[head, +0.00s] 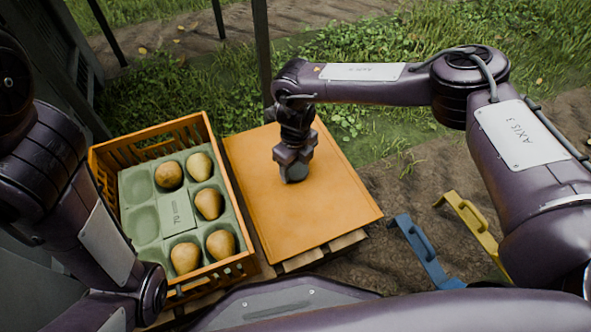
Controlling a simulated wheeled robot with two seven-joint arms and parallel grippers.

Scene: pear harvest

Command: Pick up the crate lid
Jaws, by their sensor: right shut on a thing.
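The crate lid (330,215) is a flat orange board. It lies to the right of the orange crate (249,263), over wooden slats that show at its front edge. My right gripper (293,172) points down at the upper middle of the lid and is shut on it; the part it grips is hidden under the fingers. My left arm comes in at the left, but its gripper is not in view.
The crate holds a green tray (141,222) with several brown-yellow pears and some empty hollows. Blue (418,247) and yellow (470,222) handled things stand on the soil at the right. A dark post (262,55) rises behind the lid.

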